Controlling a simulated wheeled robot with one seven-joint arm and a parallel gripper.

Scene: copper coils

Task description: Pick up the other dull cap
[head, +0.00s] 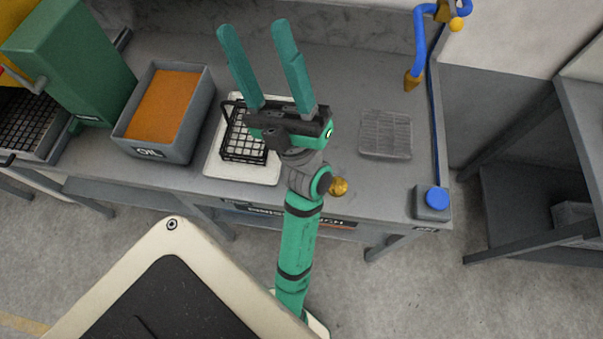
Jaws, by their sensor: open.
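My gripper (256,29) is open and empty, raised above the bench with its two teal fingers pointing to the back. No dull cap can be made out in the head view. My arm and gripper cover part of the bench and part of a black wire basket (238,148). The basket stands on a white tray (214,172), and I see no cap in its visible part. A small brass-coloured round piece (339,187) shows beside my arm at the bench's front; I cannot tell what it is.
A grey bin marked OIL (148,152) with orange contents stands left of the tray. A green machine (75,60) is further left. A grey ribbed drain plate (386,134), a blue pipe (420,40) with a brass nozzle and a blue-topped box (433,201) are at right.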

